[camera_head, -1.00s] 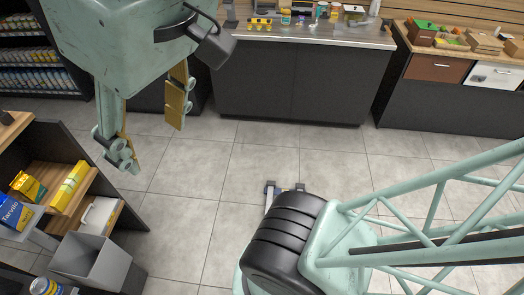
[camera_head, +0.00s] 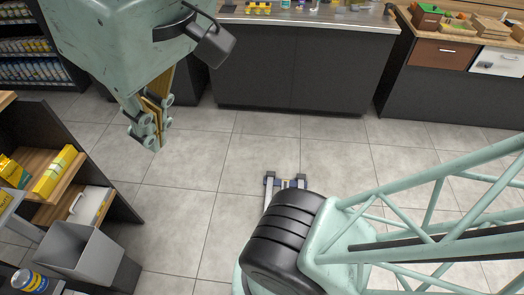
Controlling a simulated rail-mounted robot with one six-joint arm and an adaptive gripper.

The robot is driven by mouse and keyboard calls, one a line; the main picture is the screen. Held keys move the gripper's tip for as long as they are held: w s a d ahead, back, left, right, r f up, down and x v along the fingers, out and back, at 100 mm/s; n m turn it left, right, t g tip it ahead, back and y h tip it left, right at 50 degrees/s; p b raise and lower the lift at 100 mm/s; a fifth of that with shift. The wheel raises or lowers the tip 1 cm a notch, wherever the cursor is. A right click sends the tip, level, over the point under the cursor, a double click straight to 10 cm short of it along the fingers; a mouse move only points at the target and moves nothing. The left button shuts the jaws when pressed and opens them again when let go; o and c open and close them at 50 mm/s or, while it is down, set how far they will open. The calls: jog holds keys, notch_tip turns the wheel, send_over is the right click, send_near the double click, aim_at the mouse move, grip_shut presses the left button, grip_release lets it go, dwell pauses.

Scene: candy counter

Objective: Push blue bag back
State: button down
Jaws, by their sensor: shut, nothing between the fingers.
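My gripper (camera_head: 149,128) hangs at the upper left in the head view, pointing down. Its fingers are together and hold nothing. It is above the grey tiled floor in the picture, to the right of a dark shelf unit (camera_head: 119,205). The blue bag cannot be clearly made out now; the place where it stood is cut by the left edge of the picture.
The shelf unit at left holds a yellow box (camera_head: 54,172) and a white drawer (camera_head: 90,205). A grey bin (camera_head: 75,250) and a blue-and-yellow can (camera_head: 28,282) are below. A dark counter (camera_head: 290,75) stands at the back.

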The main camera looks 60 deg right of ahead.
jog(key=shift+s+f+b, duration=0.15)
jog(key=shift+f+b, duration=1.05)
jog(key=shift+f, duration=0.55)
jog(key=shift+s+a, duration=0.1)
